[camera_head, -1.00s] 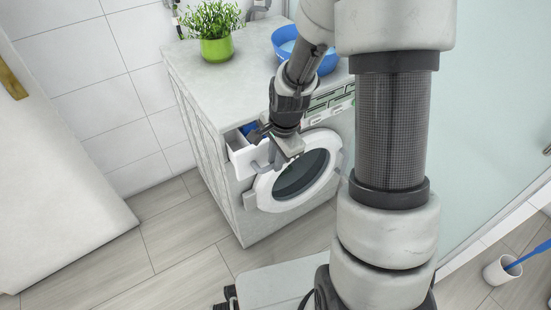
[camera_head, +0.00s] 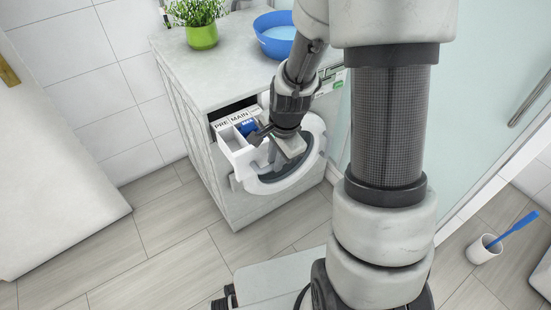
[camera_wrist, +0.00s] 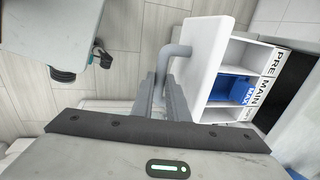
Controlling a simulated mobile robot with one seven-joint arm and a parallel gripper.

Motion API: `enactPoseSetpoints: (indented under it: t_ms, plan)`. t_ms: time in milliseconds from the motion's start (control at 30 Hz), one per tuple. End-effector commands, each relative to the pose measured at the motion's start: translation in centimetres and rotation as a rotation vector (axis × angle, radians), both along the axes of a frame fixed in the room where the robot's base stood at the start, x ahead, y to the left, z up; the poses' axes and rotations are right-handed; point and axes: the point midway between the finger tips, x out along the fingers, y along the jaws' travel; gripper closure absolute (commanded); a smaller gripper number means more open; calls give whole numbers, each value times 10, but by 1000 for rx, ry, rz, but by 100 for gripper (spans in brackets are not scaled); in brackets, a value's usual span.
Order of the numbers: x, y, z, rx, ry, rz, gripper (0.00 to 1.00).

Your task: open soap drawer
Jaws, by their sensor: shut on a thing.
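The soap drawer (camera_head: 232,153) is pulled well out of the washing machine's top left front. Its white compartments, the labels PRE and MAIN and a blue insert show from above. In the wrist view the drawer (camera_wrist: 205,65) lies to the right, with a grey bar handle (camera_wrist: 172,53) on its front. My gripper (camera_wrist: 165,92) is shut on this handle. In the head view my gripper (camera_head: 272,146) is at the drawer's front; the wrist hides part of the drawer. The washing machine (camera_head: 196,135) has a round door (camera_head: 290,180) below the drawer.
A green potted plant (camera_head: 201,37) and a blue basin (camera_head: 276,42) stand on the machine's top. A white door panel (camera_head: 55,170) is at the left. A toilet brush in a white cup (camera_head: 484,249) stands at the lower right.

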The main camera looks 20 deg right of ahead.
Motion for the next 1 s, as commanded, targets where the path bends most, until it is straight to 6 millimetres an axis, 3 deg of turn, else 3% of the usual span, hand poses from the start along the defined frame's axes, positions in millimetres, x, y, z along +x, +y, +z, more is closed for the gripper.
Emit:
enactPoseSetpoints:
  t_ms: [167, 200, 300, 667, 767, 1000]
  plan:
    - [-5, -1, -1, 0, 14, 0, 100]
    - [-5, -1, -1, 0, 15, 0, 81]
    - [-5, -1, -1, -1, 13, 0, 67]
    - [-3, -1, 5, -1, 6, -1, 67]
    - [-5, -2, 18, -1, 5, -1, 67]
    - [-15, -5, 74, -2, 3, -1, 67]
